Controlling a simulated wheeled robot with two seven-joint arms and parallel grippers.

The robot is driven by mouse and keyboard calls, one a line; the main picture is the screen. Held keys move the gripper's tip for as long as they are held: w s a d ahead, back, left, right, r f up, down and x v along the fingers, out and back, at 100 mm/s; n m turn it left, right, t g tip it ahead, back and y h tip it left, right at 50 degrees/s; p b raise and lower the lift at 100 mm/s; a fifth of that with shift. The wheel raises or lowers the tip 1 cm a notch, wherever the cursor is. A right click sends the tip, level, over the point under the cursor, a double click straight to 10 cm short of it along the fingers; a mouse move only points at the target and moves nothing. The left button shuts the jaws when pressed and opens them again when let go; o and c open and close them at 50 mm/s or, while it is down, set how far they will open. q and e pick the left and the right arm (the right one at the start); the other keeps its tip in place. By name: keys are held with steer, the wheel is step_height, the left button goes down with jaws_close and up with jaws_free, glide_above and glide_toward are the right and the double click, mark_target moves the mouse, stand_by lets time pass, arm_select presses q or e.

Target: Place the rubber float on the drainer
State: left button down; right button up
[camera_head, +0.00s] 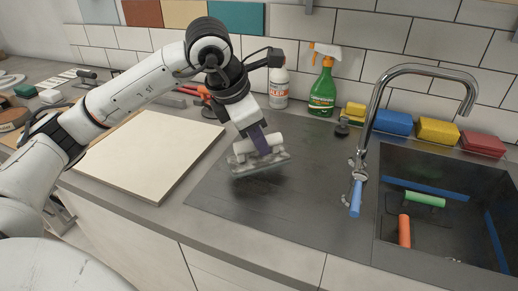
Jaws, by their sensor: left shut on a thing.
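My left gripper (262,138) is shut on the rubber float (258,161), a grey flat plate with a pale handle. The float hangs tilted a little above the dark drainer (225,203), with a shadow on the surface below it. The drainer is a flat dark panel between the pale board and the sink. My fingers hide part of the float's handle. My right gripper does not show.
A tap (392,75) and a sink (420,240) stand to the right, with green- and orange-handled tools in the sink. A green spray bottle (322,92), a white bottle (279,85) and coloured sponges (437,131) line the wall. A pale board (150,150) lies left. The drainer's front is clear.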

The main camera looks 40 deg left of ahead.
arm_select(q)
steer(key=shift+f, duration=1.5)
steer(key=shift+f, duration=0.1)
steer(key=c, duration=1.5)
jaws_free()
steer(key=shift+c, duration=0.2)
steer(key=shift+r, duration=0.25)
steer(key=v, duration=1.1)
steer(key=shift+s+r, duration=0.2)
steer(key=shift+r, duration=0.1)
